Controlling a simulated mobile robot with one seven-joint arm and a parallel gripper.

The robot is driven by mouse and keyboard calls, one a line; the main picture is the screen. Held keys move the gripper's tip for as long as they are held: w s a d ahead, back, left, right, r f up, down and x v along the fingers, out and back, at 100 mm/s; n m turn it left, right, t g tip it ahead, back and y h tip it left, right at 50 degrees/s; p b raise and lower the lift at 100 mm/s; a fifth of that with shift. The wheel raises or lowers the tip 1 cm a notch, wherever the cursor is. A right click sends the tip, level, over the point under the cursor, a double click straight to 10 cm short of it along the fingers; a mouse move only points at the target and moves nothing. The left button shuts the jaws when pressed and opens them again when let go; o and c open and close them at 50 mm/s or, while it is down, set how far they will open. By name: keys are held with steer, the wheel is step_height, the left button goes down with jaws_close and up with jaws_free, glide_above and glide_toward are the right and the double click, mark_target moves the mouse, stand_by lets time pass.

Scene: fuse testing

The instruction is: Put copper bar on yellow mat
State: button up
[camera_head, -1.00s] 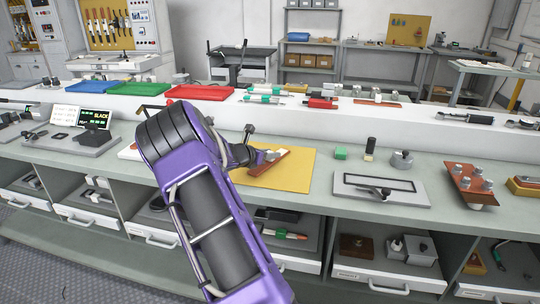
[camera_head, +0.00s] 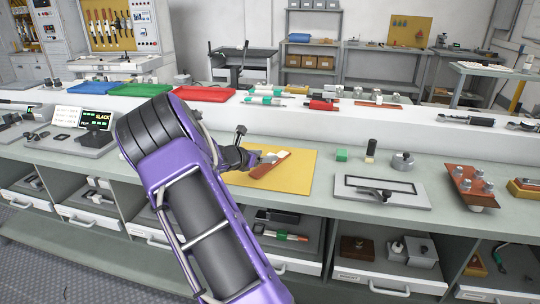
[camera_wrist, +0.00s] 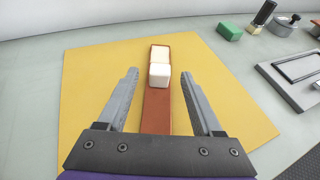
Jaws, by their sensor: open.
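The copper bar (camera_wrist: 156,108) lies on the yellow mat (camera_wrist: 95,75) in the wrist view, with two whitish blocks (camera_wrist: 160,75) on its far part. The bar (camera_head: 268,165) and the mat (camera_head: 296,178) also show in the head view. My gripper (camera_wrist: 160,85) is open, with one finger on each side of the bar and a gap to it on both sides. The near end of the bar is hidden behind the gripper body. In the head view my gripper (camera_head: 262,158) is over the mat at the bar.
A green block (camera_head: 341,155), a dark upright piece (camera_head: 371,147) and a round metal part (camera_head: 402,161) stand right of the mat. A grey framed plate (camera_head: 380,190) lies farther right. Red, green and blue trays line the raised back ledge.

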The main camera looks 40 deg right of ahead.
steer(key=v, duration=0.7)
steer(key=shift+s+a+r+p, duration=0.1)
steer(key=shift+a+r+p, duration=0.05)
steer(key=shift+a+p, duration=0.15)
